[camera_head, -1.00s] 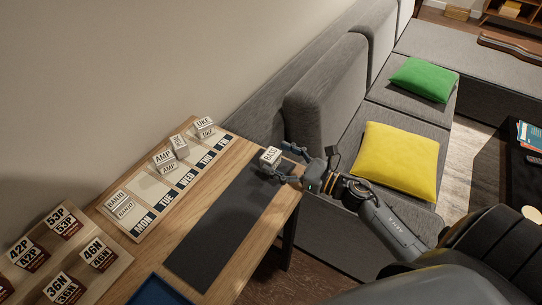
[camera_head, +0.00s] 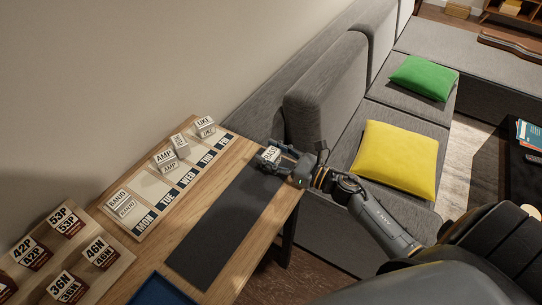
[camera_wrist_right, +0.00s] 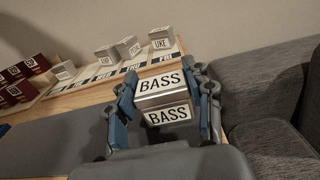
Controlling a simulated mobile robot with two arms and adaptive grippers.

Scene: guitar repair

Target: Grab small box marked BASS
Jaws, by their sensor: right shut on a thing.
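The small white box marked BASS (camera_head: 271,154) is at the far end of the dark mat on the wooden table. My right gripper (camera_head: 277,158) is around it, its fingers closed on the box's sides. In the right wrist view the BASS box (camera_wrist_right: 164,92) sits between the two blue-grey fingers of the right gripper (camera_wrist_right: 165,100), with the label on its top and front faces. I cannot tell whether the box touches the mat. My left gripper is not in view.
A weekday board (camera_head: 153,187) holds boxes marked BANJO (camera_head: 122,204), AMP (camera_head: 167,160) and UKE (camera_head: 206,127). A rack (camera_head: 96,273) of numbered boxes stands at the near left. The dark mat (camera_head: 222,235) is otherwise clear. A grey sofa (camera_head: 327,90) stands beyond the table.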

